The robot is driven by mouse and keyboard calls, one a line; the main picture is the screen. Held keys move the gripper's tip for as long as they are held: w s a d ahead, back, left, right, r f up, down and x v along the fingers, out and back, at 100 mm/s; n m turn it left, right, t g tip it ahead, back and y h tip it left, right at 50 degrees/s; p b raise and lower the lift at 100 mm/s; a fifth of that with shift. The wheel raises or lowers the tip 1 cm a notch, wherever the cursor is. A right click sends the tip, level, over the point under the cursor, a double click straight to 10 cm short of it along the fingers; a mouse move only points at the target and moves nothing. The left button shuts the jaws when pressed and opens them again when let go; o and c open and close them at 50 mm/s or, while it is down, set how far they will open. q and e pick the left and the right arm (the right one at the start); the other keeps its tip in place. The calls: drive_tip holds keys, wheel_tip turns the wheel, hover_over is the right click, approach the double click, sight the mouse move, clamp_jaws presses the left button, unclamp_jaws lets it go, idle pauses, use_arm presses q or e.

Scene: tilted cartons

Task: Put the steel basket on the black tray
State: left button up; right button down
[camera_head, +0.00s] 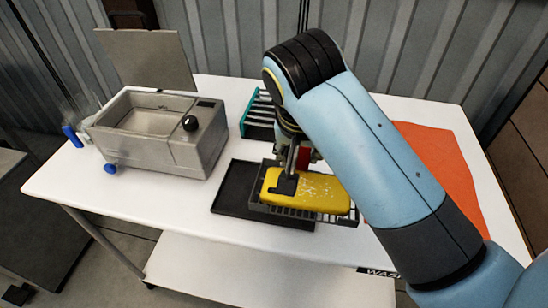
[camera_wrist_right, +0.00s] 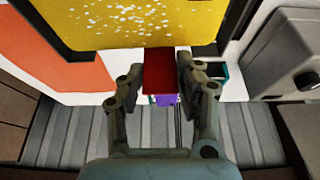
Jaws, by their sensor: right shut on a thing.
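The steel basket (camera_head: 342,219) shows as a dark grey barred rim with a yellow, white-speckled block (camera_head: 318,195) in it. It overlaps the right part of the flat black tray (camera_head: 232,190) and extends past the tray's right edge. Whether it touches the tray I cannot tell. My right gripper (camera_head: 291,182) is over the basket. In the right wrist view its fingers (camera_wrist_right: 158,78) flank a red grip (camera_wrist_right: 158,72), which seems to be the basket's handle; the join is hidden. My left gripper is not in view.
A grey basin unit (camera_head: 185,150) with a raised lid stands left of the tray. A teal-edged rack (camera_head: 258,118) stands behind the tray, and an orange mat (camera_head: 440,165) lies on the right. The white table (camera_head: 130,190) is clear at front left.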

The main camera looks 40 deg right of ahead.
drive_tip(key=shift+w+a+f, duration=0.1)
drive_tip(key=shift+w+f, duration=0.15)
drive_tip(key=shift+f, duration=0.05)
drive_tip(key=w+f, duration=0.2)
drive_tip(key=w, duration=0.1)
drive_tip(key=w+f, duration=0.2)
drive_tip(key=w, duration=0.2)
drive_tip(key=w+f, duration=0.2)
drive_tip(key=w, duration=0.1)
drive_tip(key=shift+w+f+p, duration=0.25)
drive_tip(key=shift+w+p, duration=0.1)
drive_tip(key=shift+w+f, duration=0.1)
drive_tip(key=shift+f, duration=2)
drive_tip(key=c, duration=0.9)
unclamp_jaws()
drive_tip(key=shift+f, duration=0.1)
